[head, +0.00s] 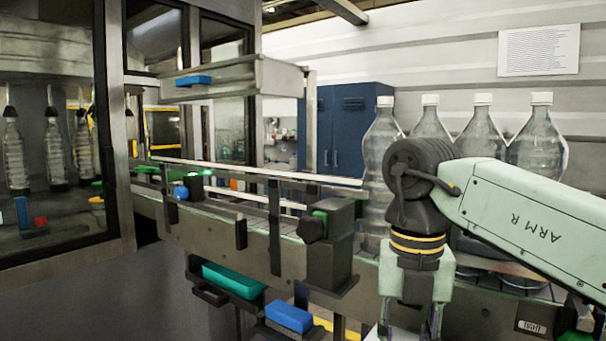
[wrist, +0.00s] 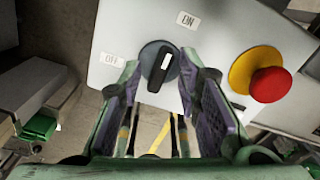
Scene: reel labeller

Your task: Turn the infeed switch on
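The infeed switch (wrist: 160,67) is a black rotary handle on a round blue-grey dial, on a light grey panel (wrist: 226,28) in the wrist view. An OFF label (wrist: 112,60) is to its left and an ON label (wrist: 187,19) to its upper right. The handle's white mark points up and slightly right, closer to ON than OFF. My gripper (wrist: 161,62) is open, its fingers on either side of the dial with gaps to the handle. In the head view my gripper (head: 410,325) shows at the bottom edge, fingertips cut off; I cannot make out the switch there.
A red stop button (wrist: 270,84) on a yellow ring is right of the switch, near the right finger. In the head view a conveyor (head: 235,235) carries large clear bottles (head: 541,135) behind my arm. Teal (head: 233,280) and blue (head: 289,317) bins are below it.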

